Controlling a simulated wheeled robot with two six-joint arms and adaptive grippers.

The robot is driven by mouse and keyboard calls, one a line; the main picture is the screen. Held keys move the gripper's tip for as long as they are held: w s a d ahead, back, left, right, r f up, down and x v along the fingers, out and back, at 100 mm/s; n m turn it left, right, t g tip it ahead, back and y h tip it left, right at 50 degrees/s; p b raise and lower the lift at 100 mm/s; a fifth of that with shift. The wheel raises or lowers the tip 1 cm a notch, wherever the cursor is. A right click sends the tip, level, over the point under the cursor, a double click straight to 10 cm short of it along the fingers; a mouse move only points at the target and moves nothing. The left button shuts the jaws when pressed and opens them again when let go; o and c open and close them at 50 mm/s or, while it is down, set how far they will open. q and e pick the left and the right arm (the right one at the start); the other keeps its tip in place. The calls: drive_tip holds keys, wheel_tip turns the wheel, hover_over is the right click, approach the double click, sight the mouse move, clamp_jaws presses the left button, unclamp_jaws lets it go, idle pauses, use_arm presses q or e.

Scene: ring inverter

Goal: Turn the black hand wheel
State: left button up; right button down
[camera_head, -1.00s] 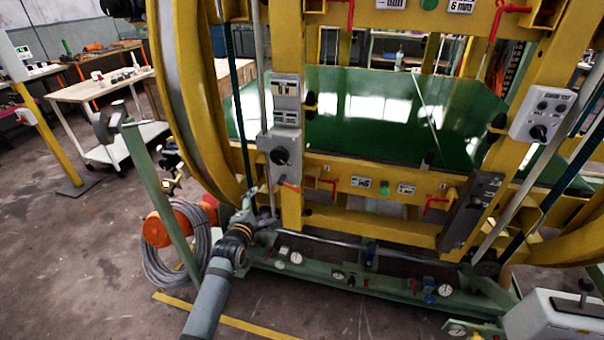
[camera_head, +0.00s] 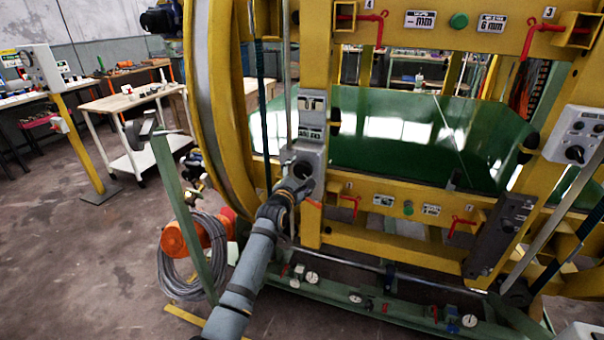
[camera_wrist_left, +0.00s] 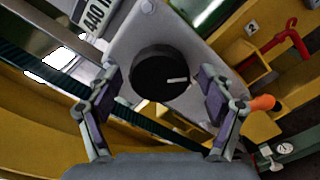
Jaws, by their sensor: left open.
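The black hand wheel (camera_wrist_left: 160,73) is a round black knob with a white pointer mark, set on a grey box (camera_wrist_left: 205,35) in the left wrist view. My left gripper (camera_wrist_left: 158,98) is open, with one finger on each side of the wheel in that view. I cannot tell whether the fingers touch it. In the head view the wheel (camera_head: 302,169) is partly hidden behind my left gripper (camera_head: 298,183), in front of the grey box (camera_head: 312,155) on the yellow post. My right gripper is not in view.
The yellow frame (camera_head: 220,110) of the machine surrounds a green panel (camera_head: 400,130). An orange reel with coiled hose (camera_head: 195,245) stands left of my arm. Open floor lies at the left.

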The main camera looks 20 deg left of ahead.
use_arm(q)
drive_tip(key=shift+w, duration=0.2)
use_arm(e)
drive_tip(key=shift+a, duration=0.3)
use_arm(q)
drive_tip(key=shift+c, duration=0.3)
drive_tip(key=c, duration=1.1)
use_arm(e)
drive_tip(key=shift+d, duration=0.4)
use_arm(q)
drive_tip(key=shift+r+m+p, duration=0.1)
drive_tip(key=shift+m+p, duration=0.2)
drive_tip(key=shift+m, duration=0.1)
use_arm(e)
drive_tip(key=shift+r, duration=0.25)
